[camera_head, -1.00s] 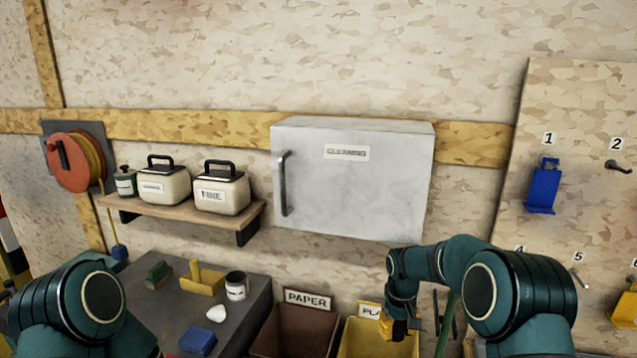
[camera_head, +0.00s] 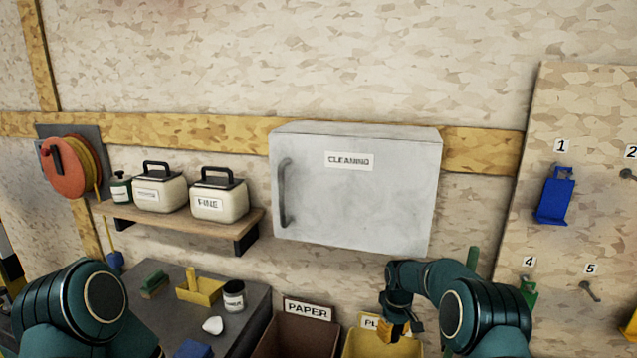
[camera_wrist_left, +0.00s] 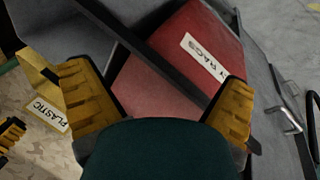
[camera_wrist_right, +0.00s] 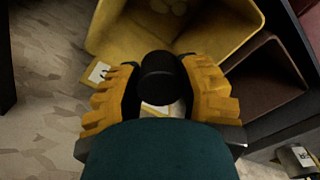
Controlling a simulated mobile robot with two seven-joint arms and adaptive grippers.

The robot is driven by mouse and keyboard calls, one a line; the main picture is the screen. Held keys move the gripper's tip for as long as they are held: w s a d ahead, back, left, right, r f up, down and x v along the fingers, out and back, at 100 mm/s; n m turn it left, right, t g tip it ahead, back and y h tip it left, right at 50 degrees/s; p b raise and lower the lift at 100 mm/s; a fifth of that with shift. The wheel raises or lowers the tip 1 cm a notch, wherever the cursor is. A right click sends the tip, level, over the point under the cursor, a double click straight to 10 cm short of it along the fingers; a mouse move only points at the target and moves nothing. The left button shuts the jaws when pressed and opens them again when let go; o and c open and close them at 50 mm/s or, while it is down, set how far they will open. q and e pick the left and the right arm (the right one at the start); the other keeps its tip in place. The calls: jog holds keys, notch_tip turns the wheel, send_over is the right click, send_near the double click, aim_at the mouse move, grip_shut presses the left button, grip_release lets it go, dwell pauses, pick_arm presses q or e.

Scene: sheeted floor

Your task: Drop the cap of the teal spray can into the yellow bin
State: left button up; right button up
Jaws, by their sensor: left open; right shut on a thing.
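The yellow bin (camera_head: 365,345) with a partly hidden "PLASTIC" label stands at the bottom of the head view. It fills the top of the right wrist view (camera_wrist_right: 120,35), with several pale round things inside. My right gripper (camera_head: 398,330) is over the bin in the head view. In the right wrist view it is shut on a dark round cap (camera_wrist_right: 161,78), held between its yellow fingers. My left gripper (camera_wrist_left: 165,100) is open and empty in the left wrist view; its fingers are out of the head view. I cannot make out the teal spray can.
A brown "PAPER" bin (camera_head: 285,340) stands beside the yellow bin. A grey workbench (camera_head: 150,315) with small items is at left. A grey "CLEANING" cabinet (camera_head: 355,205) hangs above the bins. A red rags container (camera_wrist_left: 180,60) lies below my left gripper.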

notch_tip(320, 180, down, 3)
jog(key=shift+w+f+b, duration=0.1)
jog(key=shift+w+b, duration=0.05)
jog(key=shift+b, duration=0.3)
jog(key=shift+f+b, duration=0.3)
jog(key=shift+f, duration=0.4)
jog(key=o, duration=0.8)
jog(key=shift+s, duration=0.25)
jog(key=shift+c, duration=0.2)
jog(key=shift+r, duration=0.1)
